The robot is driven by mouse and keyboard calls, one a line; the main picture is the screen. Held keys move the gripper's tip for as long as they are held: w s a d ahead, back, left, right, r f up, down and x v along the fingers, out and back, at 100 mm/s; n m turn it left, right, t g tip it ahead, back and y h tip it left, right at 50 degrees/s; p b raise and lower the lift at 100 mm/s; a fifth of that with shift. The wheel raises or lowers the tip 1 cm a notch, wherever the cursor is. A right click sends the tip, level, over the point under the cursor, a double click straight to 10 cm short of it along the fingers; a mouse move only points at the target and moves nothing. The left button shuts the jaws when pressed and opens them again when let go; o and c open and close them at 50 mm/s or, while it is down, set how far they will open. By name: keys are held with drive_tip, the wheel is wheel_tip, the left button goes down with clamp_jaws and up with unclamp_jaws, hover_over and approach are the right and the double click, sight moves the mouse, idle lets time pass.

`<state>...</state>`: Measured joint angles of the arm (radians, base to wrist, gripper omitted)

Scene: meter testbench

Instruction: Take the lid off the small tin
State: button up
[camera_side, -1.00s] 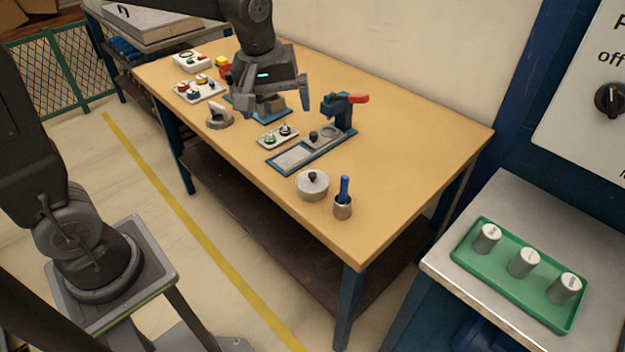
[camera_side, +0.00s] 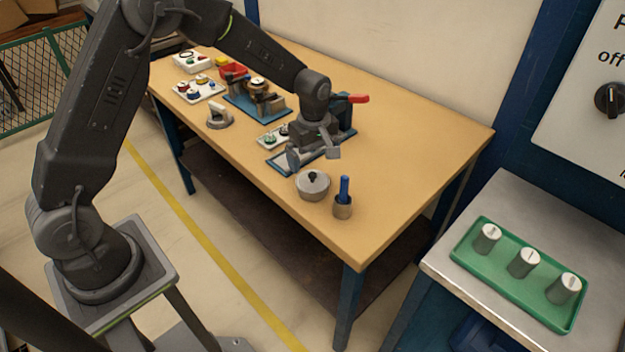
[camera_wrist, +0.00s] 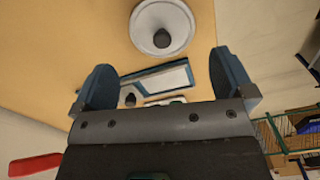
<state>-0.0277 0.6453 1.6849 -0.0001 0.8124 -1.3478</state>
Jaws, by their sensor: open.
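The small tin (camera_side: 313,190) is a round grey metal pot standing near the front edge of the wooden table. Its lid (camera_wrist: 163,25) is on it, a pale disc with a dark round knob (camera_side: 312,176) in the middle. My gripper (camera_side: 315,154) is open and empty, above the blue-edged fixture and just behind the tin in the side view. In the wrist view, my two fingers (camera_wrist: 160,84) are spread wide. The tin lies beyond the fingertips there, between their lines, and is not touched.
A metal cup with a blue-handled tool (camera_side: 343,199) stands close right of the tin. A fixture with a red lever (camera_side: 352,99) is behind my gripper. A grey-handled piece (camera_side: 219,117) and a white tray of parts (camera_side: 198,88) lie left. The table's right part is clear.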

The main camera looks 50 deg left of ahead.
sight(312, 173)
wheel_tip(312, 173, down, 6)
drive_tip(key=shift+s+a+f, duration=0.15)
drive_tip(key=shift+f, duration=0.05)
idle(0.3)
drive_tip(key=c, duration=0.6)
